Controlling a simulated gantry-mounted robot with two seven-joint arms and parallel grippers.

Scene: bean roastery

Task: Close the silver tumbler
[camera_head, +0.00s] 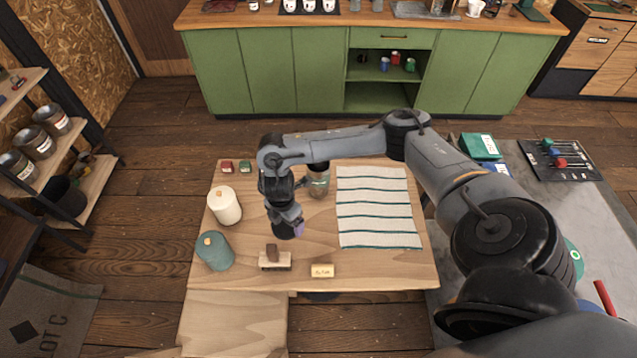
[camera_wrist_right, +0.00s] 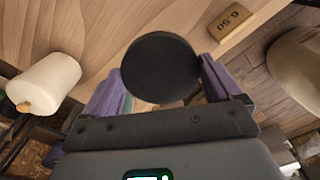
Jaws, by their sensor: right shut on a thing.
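My right gripper (camera_head: 290,226) is over the left middle of the wooden table, its purple fingers pointing down. In the right wrist view its fingers (camera_wrist_right: 160,88) are shut on a round, flat-topped black thing (camera_wrist_right: 160,65), which looks like a lid. In the head view this black thing (camera_head: 282,230) shows as a dark shape just below the fingers. Whether it touches the table or anything under it I cannot tell. A greyish metallic vessel (camera_head: 319,183), probably the silver tumbler, stands behind and right of the gripper. My forearm passes close above it, and its top looks dark. My left gripper is not in view.
A brush (camera_head: 275,262) and a small lettered block (camera_head: 322,271) lie near the front edge. A striped cloth (camera_head: 378,208) covers the right. Two small boxes (camera_head: 236,166) sit at the back.

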